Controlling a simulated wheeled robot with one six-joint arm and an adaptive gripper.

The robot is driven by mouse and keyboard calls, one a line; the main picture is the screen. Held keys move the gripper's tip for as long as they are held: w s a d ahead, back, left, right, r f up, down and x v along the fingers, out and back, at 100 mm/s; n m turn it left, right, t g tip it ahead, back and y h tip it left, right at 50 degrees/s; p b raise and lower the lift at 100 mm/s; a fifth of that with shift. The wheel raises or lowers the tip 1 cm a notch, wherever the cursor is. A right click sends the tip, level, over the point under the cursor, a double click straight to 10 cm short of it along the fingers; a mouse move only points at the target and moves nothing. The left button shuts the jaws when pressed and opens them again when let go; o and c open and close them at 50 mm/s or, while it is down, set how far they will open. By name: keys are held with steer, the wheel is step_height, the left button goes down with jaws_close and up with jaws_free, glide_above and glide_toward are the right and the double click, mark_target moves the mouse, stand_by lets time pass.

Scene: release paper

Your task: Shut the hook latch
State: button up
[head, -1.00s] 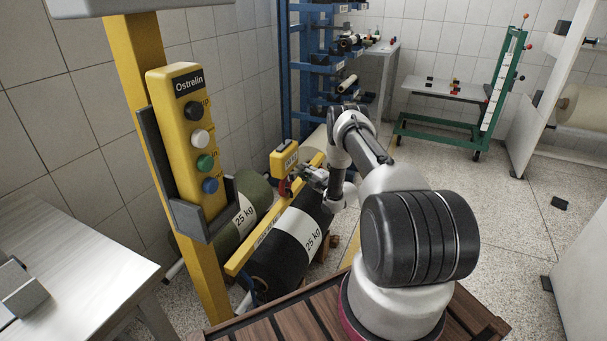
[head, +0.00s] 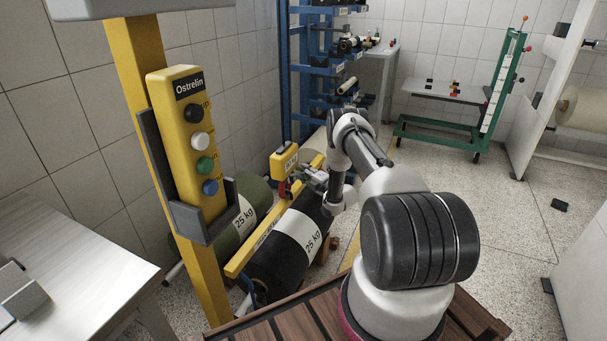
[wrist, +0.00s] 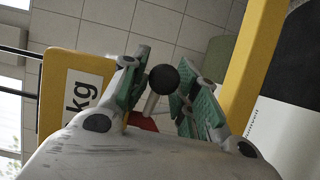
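The yellow hoist block (head: 284,160) hangs above the yellow beam, with a small red part (head: 283,188) below it, apparently the hook. The block also shows at left in the wrist view (wrist: 62,95), with the red part (wrist: 142,122) partly hidden behind my gripper. A black ball knob (wrist: 163,80) on a pale stem, apparently the latch lever, stands between my fingers. My gripper (wrist: 166,78) is open, its green-padded fingers on either side of the knob. The knob is close to the left finger; I cannot tell whether they touch. My gripper (head: 306,178) is just right of the block in the head view.
The yellow beam (head: 262,230) runs beside a black roll (head: 275,265) and an olive roll (head: 250,190). A yellow control box with several buttons (head: 190,135) is on a yellow post. A grey table (head: 70,265) is at left. Open floor lies at right.

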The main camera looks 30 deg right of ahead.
steer(key=v, duration=0.8)
